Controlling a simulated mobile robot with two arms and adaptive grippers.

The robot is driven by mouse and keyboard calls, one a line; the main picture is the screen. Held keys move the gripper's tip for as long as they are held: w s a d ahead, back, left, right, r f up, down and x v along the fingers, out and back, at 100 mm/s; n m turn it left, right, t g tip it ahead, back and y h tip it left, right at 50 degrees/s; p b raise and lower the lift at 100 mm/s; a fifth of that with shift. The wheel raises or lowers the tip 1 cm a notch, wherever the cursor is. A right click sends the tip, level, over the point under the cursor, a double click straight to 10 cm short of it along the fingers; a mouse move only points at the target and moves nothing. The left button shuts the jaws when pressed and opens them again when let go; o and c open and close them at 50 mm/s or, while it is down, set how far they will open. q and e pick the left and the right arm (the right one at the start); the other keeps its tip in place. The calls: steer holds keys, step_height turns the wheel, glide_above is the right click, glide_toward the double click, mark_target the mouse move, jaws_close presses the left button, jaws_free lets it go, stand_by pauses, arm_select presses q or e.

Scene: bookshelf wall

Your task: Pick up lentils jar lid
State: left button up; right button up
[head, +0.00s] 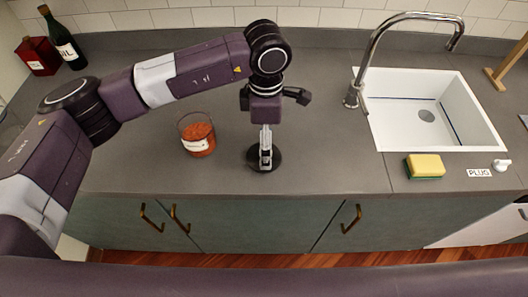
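The lentils jar (197,138) is clear glass with orange-red contents and a white label. It stands on the grey counter, and its top looks open. A dark round lid (257,168) lies on the counter to the right of the jar, near the front edge. My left gripper (265,157) points down over the lid, with its fingertips at the lid's middle. The fingers hide part of the lid, and I cannot tell whether they grip it. My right gripper is not in view.
A white sink (470,112) with a curved faucet (378,42) is at the right. A yellow-green sponge (425,166) lies at its front edge, beside a plug label (479,173). A dark bottle (64,40) and a red bottle (37,56) stand at the back left.

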mark_target(252, 157)
arm_select(q)
steer(key=shift+s+a+f+p, duration=0.15)
steer(key=shift+f+p, duration=0.25)
steer(key=shift+f, duration=0.1)
steer(key=shift+s+a+f+p, duration=0.1)
steer(key=shift+f+p, duration=0.3)
steer(key=shift+f, duration=0.1)
step_height(252, 157, down, 2)
steer(key=shift+w+f, duration=0.15)
steer(key=shift+f, duration=0.05)
steer(key=c, duration=1.2)
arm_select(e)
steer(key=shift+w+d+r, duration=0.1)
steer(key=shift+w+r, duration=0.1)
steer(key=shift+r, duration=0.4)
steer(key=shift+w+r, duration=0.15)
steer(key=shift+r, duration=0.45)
